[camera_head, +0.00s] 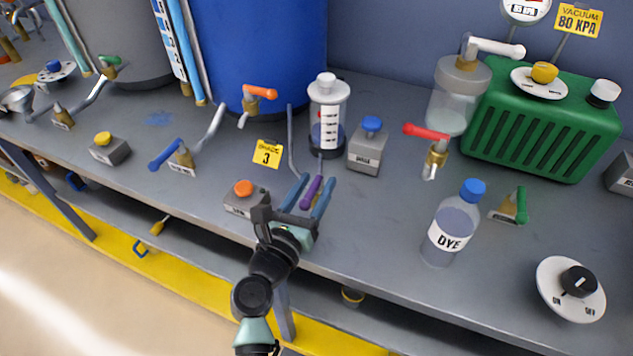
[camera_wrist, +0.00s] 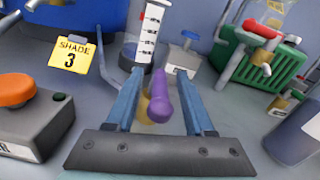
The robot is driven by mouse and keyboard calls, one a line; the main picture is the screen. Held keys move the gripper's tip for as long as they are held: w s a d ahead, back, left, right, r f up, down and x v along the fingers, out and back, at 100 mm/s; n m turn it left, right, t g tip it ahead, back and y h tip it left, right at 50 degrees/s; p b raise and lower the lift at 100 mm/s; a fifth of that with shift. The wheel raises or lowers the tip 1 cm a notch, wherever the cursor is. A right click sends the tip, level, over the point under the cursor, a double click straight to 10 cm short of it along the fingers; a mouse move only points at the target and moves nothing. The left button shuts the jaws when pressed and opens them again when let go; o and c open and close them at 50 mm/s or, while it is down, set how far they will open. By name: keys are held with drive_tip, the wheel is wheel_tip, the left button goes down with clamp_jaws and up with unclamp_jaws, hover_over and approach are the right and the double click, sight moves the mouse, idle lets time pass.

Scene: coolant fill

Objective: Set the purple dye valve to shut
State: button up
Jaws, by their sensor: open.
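The purple dye valve handle (camera_head: 311,193) is a short purple lever near the bench's front edge, below the clear measuring cylinder. In the wrist view the purple handle (camera_wrist: 159,100) points towards me, with a brass-coloured valve part partly hidden behind it. My gripper (camera_head: 308,190) is open, its two blue fingers on either side of the handle. In the wrist view my gripper (camera_wrist: 160,98) shows gaps between the fingers and the handle, so it is not clamped. The handle's exact set position cannot be told.
The measuring cylinder (camera_head: 328,115) stands just behind the handle. A grey box with an orange button (camera_head: 244,199) is close on the left, and a grey box with a blue button (camera_head: 370,145) is behind right. A dye bottle (camera_head: 453,228) stands right. A yellow "SHADE 3" sign (camera_head: 267,153) stands behind left.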

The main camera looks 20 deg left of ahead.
drive_tip(key=shift+w, duration=0.6)
clamp_jaws()
